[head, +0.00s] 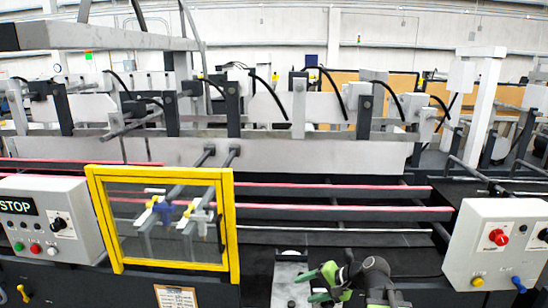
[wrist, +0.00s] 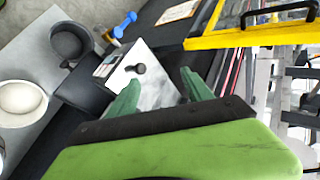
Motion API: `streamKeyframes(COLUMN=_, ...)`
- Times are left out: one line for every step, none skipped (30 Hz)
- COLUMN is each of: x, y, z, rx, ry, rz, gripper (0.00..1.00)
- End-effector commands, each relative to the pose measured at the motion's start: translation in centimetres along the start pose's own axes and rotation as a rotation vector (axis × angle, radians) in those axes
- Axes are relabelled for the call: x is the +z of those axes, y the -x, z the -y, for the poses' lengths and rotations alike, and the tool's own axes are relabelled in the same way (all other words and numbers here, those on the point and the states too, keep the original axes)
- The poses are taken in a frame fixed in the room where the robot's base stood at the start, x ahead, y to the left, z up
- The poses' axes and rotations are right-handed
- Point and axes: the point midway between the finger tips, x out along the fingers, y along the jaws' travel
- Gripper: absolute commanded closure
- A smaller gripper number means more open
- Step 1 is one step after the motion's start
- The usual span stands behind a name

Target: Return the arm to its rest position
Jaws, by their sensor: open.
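My gripper (head: 314,285) shows low in the head view, right of the yellow-framed guard, in front of the machine. Its green fingers are apart in the wrist view (wrist: 163,88), with nothing held between them. What looks like the same plate (head: 289,280) is just left of my gripper in the head view. I cannot tell the exact gap between fingers and plate.
The yellow-framed guard (head: 232,230) stands left of my gripper. Control boxes stand left (head: 75,190) and right (head: 500,215). In the wrist view, a dark round cup (wrist: 70,42), a white round bowl (wrist: 22,98) and a small blue part (wrist: 126,22) lie at the left.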

Motion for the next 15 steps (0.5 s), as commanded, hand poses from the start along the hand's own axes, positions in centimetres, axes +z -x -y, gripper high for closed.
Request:
streamKeyframes(x=2.6, y=-2.2, z=-0.3, rx=0.095, ry=0.085, rz=0.05, gripper=0.41)
streamKeyframes(x=3.9, y=-3.2, z=-0.9, rx=0.161, ry=0.139, rz=0.075, gripper=0.41)
streamKeyframes(x=5.4, y=-4.2, z=-1.9, rx=0.252, ry=0.21, rz=0.105, gripper=0.41)
streamKeyframes(x=6.2, y=-4.5, z=-2.8, rx=0.318, ry=0.258, rz=0.123, gripper=0.41)
streamKeyframes(x=6.6, y=-4.6, z=-3.7, rx=0.381, ry=0.3, rz=0.136, gripper=0.41)
streamKeyframes(x=6.9, y=-4.3, z=-5.1, rx=0.462, ry=0.348, rz=0.149, gripper=0.41)
streamKeyframes(x=6.8, y=-3.8, z=-6.2, rx=0.519, ry=0.376, rz=0.156, gripper=0.41)
streamKeyframes(x=6.5, y=-3.1, z=-7.3, rx=0.573, ry=0.398, rz=0.159, gripper=0.41)
streamKeyframes(x=6.1, y=-2.0, z=-8.7, rx=0.641, ry=0.421, rz=0.164, gripper=0.41)
streamKeyframes(x=5.9, y=-1.3, z=-9.5, rx=0.686, ry=0.438, rz=0.168, gripper=0.41)
streamKeyframes(x=5.7, y=-0.7, z=-10.3, rx=0.727, ry=0.453, rz=0.174, gripper=0.41)
streamKeyframes(x=5.4, y=0.1, z=-11.1, rx=0.775, ry=0.47, rz=0.182, gripper=0.41)
streamKeyframes(x=5.3, y=0.7, z=-11.6, rx=0.804, ry=0.481, rz=0.189, gripper=0.41)
streamKeyframes(x=5.2, y=1.1, z=-12.0, rx=0.828, ry=0.49, rz=0.195, gripper=0.41)
streamKeyframes(x=5.2, y=1.5, z=-12.3, rx=0.85, ry=0.502, rz=0.206, gripper=0.41)
